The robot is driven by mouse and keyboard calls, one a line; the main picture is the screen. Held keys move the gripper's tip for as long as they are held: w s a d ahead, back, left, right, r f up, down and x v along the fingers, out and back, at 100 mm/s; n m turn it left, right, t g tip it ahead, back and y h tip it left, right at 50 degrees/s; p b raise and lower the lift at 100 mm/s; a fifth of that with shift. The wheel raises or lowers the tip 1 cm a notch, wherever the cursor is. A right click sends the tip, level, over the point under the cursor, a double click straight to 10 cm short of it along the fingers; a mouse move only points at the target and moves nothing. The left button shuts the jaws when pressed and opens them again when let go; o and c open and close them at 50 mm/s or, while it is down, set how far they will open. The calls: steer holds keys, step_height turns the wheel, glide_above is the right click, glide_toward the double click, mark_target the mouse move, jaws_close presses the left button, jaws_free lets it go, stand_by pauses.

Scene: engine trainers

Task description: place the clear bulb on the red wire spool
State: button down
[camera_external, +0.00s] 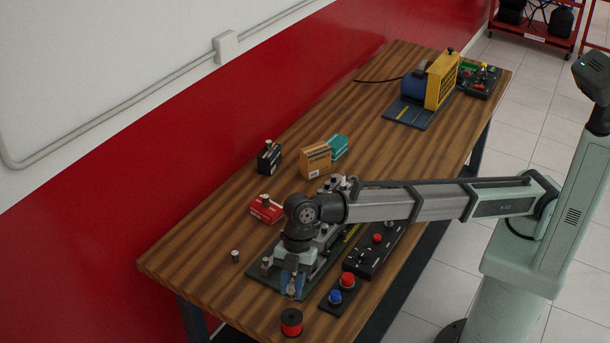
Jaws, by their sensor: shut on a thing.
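The red wire spool (291,322) stands upright near the front end of the wooden bench, with its dark top face up. My gripper (292,286) points down with blue fingers, a little behind the spool in the picture and over the front end of a dark green base plate. It is shut on a small pale thing, which looks like the clear bulb (291,292); the fingers hide most of it. The held bulb and the spool appear apart.
A red and blue button box (342,292) sits right of my gripper. A black switch box (377,248) lies behind it. A small pale-topped piece (235,256) stands to the left. A red box (266,208), orange box (316,159) and dark box (269,157) stand farther back.

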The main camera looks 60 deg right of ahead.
step_height(320, 180, down, 8)
steer(key=shift+f, duration=0.1)
stand_by(0.4)
steer(key=c, duration=0.9)
jaws_free()
steer(key=v, duration=1.2)
